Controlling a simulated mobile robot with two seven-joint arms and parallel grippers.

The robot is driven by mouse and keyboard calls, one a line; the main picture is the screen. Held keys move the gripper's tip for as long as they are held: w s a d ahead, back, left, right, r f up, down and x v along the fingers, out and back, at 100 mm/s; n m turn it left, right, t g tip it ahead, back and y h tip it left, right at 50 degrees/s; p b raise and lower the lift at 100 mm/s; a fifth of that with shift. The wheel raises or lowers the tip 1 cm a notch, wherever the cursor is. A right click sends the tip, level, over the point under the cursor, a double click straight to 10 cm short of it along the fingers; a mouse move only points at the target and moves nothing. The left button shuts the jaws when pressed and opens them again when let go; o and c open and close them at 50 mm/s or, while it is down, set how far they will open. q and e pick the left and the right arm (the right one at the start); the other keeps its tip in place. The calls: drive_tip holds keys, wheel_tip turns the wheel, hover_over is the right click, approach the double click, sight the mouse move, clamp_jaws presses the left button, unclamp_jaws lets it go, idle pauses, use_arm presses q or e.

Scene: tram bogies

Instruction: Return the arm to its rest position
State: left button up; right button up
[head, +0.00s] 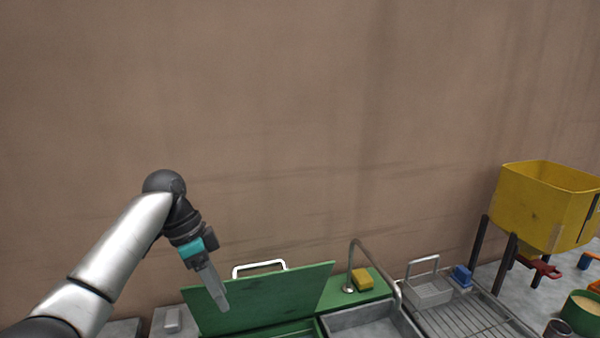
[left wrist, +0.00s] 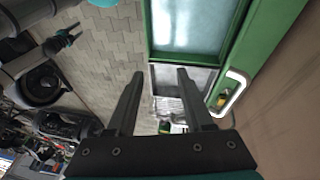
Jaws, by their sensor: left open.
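My left gripper (head: 222,300) hangs from the left arm in the head view, pointing down in front of a raised green lid (head: 285,294). In the left wrist view my left gripper (left wrist: 160,74) has its two fingers apart with nothing between them. A green-framed tank (left wrist: 147,30) with a pale bluish surface lies beyond the fingertips there. The head view does not show the right arm.
A grey sink (head: 365,328) with a tap (head: 352,262) and a yellow block (head: 362,278) stands right of the lid. A draining rack (head: 470,318), a blue block (head: 462,275) and a yellow hopper (head: 530,205) are further right. The wall above is bare.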

use_arm(q)
drive_tip(key=s+d+f+n+t+y, duration=0.1)
drive_tip(key=s+d+f+n, duration=0.15)
drive_tip(key=s+f, duration=0.55)
drive_tip(key=s+d+f+n+t, duration=0.1)
drive_tip(key=s+d+f+n, duration=0.15)
drive_tip(key=s+f, duration=0.55)
drive_tip(key=s+a+n+t+y, duration=0.1)
drive_tip(key=s+a+n, duration=0.2)
drive_tip(key=s, duration=0.4)
drive_tip(key=s+a+n+t+y, duration=0.1)
drive_tip(key=s+a+n+y, duration=0.2)
drive_tip(key=s, duration=0.5)
wheel_tip(320, 180, down, 28)
drive_tip(key=s+h+b, duration=0.1)
drive_tip(key=b, duration=0.7)
drive_tip(key=s+a+f+g+b, duration=0.1)
drive_tip(key=s+f+b, duration=0.3)
drive_tip(key=s+f, duration=0.4)
drive_tip(key=s+a+f+g+b, duration=0.1)
drive_tip(key=s+f+b, duration=0.3)
drive_tip(key=s+f, duration=0.4)
wheel_tip(320, 180, down, 8)
drive_tip(key=shift+a+r, duration=0.2)
drive_tip(key=shift+a, duration=0.05)
use_arm(e)
wheel_tip(320, 180, down, 16)
drive_tip(key=shift+s, duration=0.15)
